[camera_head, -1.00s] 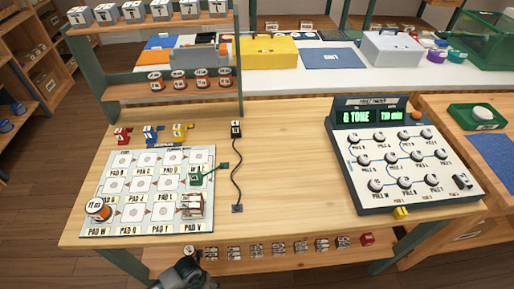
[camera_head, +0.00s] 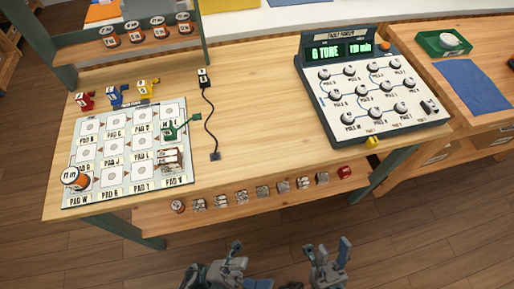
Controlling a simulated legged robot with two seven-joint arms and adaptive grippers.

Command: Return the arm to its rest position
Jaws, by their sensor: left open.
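My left gripper (camera_head: 213,262) is at the bottom edge of the head view, left of centre, in front of and apart from the workbench. It is open and nothing shows in it. My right gripper (camera_head: 327,256) is to its right, also low in the picture, with its two fingers apart and nothing seen between them. Most of both arms is cut off by the lower edge.
The wooden workbench (camera_head: 250,110) carries a lettered pad board (camera_head: 110,155), an orange-and-white cylinder (camera_head: 75,178), a small green part (camera_head: 171,132), a black cable (camera_head: 211,125) and a console (camera_head: 370,95) with knobs. Small blocks line its lower shelf (camera_head: 240,205).

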